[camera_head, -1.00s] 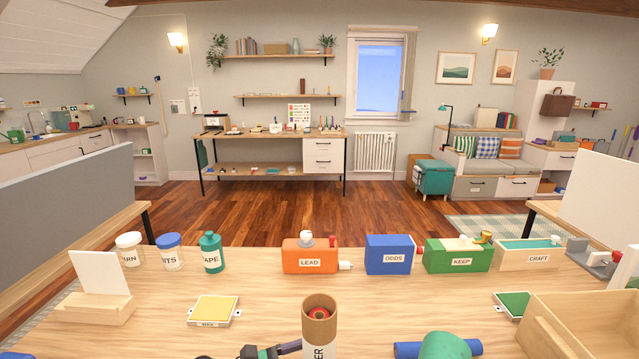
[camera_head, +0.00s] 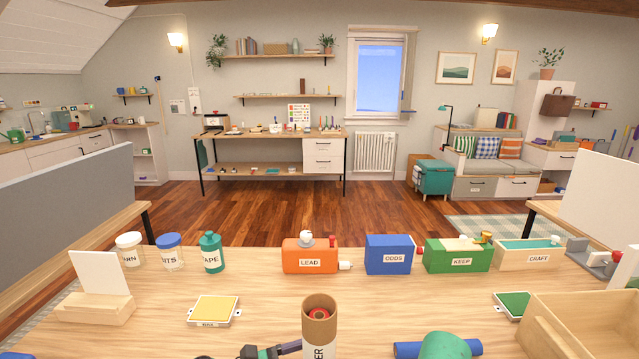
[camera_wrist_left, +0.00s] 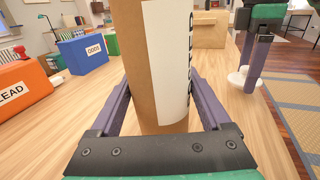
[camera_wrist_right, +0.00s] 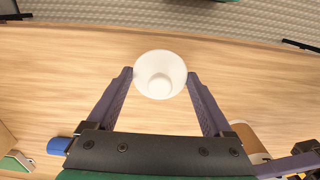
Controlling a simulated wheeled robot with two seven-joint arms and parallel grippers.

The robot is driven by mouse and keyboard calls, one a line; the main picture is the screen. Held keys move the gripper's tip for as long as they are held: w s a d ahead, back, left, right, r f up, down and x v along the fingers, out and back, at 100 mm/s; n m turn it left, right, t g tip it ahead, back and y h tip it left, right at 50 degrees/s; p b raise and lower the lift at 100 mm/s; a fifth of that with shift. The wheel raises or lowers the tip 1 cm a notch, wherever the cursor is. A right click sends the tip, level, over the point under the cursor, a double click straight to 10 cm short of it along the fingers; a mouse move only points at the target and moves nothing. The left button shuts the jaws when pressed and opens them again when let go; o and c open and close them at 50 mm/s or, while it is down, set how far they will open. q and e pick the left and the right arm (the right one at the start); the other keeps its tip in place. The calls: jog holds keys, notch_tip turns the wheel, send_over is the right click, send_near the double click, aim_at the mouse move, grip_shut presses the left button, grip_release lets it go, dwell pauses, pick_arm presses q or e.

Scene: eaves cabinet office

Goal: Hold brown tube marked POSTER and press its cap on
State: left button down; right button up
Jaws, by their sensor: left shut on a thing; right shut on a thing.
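The brown tube (camera_head: 319,325) stands upright at the front centre of the table. Its top is open and something red shows inside; the end of its white label is visible. My left gripper (camera_wrist_left: 163,98) is shut around the tube (camera_wrist_left: 133,60), one finger on each side. My right gripper (camera_wrist_right: 160,78) is shut on a white round cap (camera_wrist_right: 160,82), seen hollow side towards the camera. In the left wrist view the right gripper (camera_wrist_left: 252,60) points down with the cap (camera_wrist_left: 240,80) low over the table, apart from the tube. I cannot tell whether the cap touches the table.
Orange LEAD (camera_head: 309,250), blue ODDS (camera_head: 380,255) and green KEEP (camera_head: 455,255) boxes stand along the back. Lidded jars (camera_head: 170,252) stand left. A yellow pad (camera_head: 214,309) lies left of the tube. A wooden tray (camera_head: 590,300) is at right. A blue cylinder (camera_head: 408,350) lies at front.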

dwell(0.5)
jog(key=w+a+r+m, duration=0.35)
jog(key=w+r, duration=0.45)
jog(key=w, duration=0.4)
jog(key=shift+m, duration=0.85)
jog(key=w+a+r, duration=0.1)
jog(key=a+r, duration=0.3)
jog(key=r, duration=0.1)
jog(key=w+a+r, duration=0.1)
jog(key=a+r, duration=0.3)
jog(key=r, duration=0.2)
jog(key=w+a+r, duration=0.1)
jog(key=a+r, duration=0.3)
jog(key=r, duration=0.2)
jog(key=shift+w, duration=0.3)
notch_tip(320, 180, up, 4)
jog(key=s+a+m, duration=0.1)
jog(key=s+a, duration=0.1)
jog(key=s, duration=0.1)
jog(key=shift+d+f, duration=0.15)
jog(key=shift+f, duration=1.45)
jog(key=shift+d+f, duration=0.1)
jog(key=shift+f, duration=1.45)
jog(key=shift+f, duration=0.15)
